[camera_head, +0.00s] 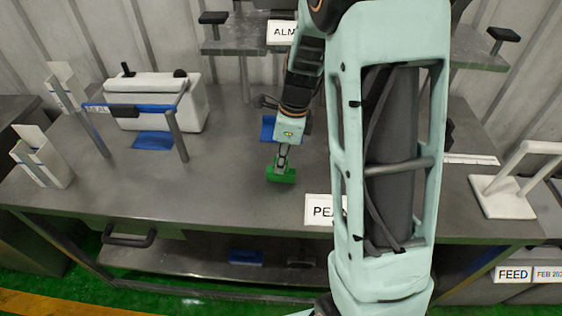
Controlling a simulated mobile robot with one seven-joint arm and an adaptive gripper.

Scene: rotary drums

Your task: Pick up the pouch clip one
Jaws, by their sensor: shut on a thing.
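A small green block-like clip (283,177) is at the tips of my gripper (281,168), over the middle of the grey metal table (220,200). My gripper points down and is shut on the green clip. I cannot tell whether the clip still touches the table top. No label marking it as pouch clip one can be read. A blue piece (267,128) shows just behind my gripper, partly hidden by it.
A white sealing machine (155,103) with a blue-barred frame (128,109) and a blue pad (153,141) stands left. White holders (40,158) stand at the left edge. A white stand (505,195) is right. My arm hides the table's right-centre; a label card (320,210) is at the front.

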